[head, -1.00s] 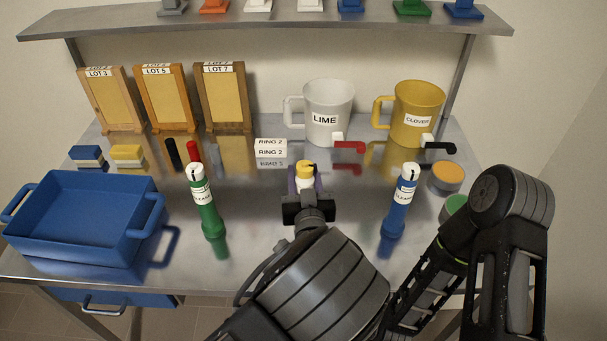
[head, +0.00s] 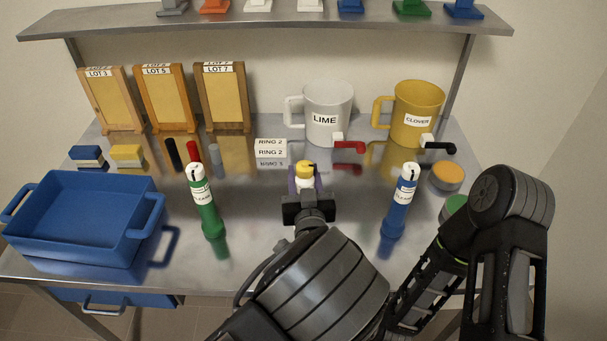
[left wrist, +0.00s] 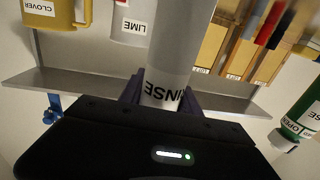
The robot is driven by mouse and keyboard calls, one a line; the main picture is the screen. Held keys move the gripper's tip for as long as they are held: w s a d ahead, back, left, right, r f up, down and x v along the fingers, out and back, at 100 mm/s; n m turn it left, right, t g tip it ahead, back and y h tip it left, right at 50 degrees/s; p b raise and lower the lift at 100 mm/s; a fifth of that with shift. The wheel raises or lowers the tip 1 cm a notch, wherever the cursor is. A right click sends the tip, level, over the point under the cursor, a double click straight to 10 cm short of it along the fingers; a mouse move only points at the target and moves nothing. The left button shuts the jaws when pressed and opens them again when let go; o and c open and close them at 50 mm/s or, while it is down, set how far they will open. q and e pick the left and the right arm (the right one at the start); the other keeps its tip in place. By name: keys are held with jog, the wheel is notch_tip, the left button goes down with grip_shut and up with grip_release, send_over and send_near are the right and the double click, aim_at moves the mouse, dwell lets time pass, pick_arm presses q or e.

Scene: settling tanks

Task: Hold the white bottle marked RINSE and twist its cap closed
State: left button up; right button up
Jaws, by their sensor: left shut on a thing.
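The white bottle marked RINSE (left wrist: 172,50) is between the two fingers of my left gripper (left wrist: 160,98) in the left wrist view. Its label reads INSE, with the first letter hidden. In the head view my left gripper (head: 306,190) is at the middle of the table, shut on the bottle, which seems upright. The bottle's yellow cap (head: 305,167) shows above the fingers with a dark mark on it. The gripper hides the lower bottle. I cannot tell how tight the cap is. My right arm is at the lower right; its gripper is not visible.
A green bottle (head: 205,210) stands left of my left gripper and a blue bottle (head: 396,215) right of it. A blue tray (head: 85,255) is at the left. Behind are a LIME jug (head: 328,100), a CLOVER jug (head: 418,105), boxes (head: 271,147) and wooden frames (head: 222,95).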

pick_arm(q)
grip_shut()
jog(key=o, duration=1.1)
grip_release()
jog(key=s+d, duration=0.1)
jog(key=s, duration=1.1)
jog(key=shift+o, duration=0.2)
jog(key=shift+d, duration=0.15)
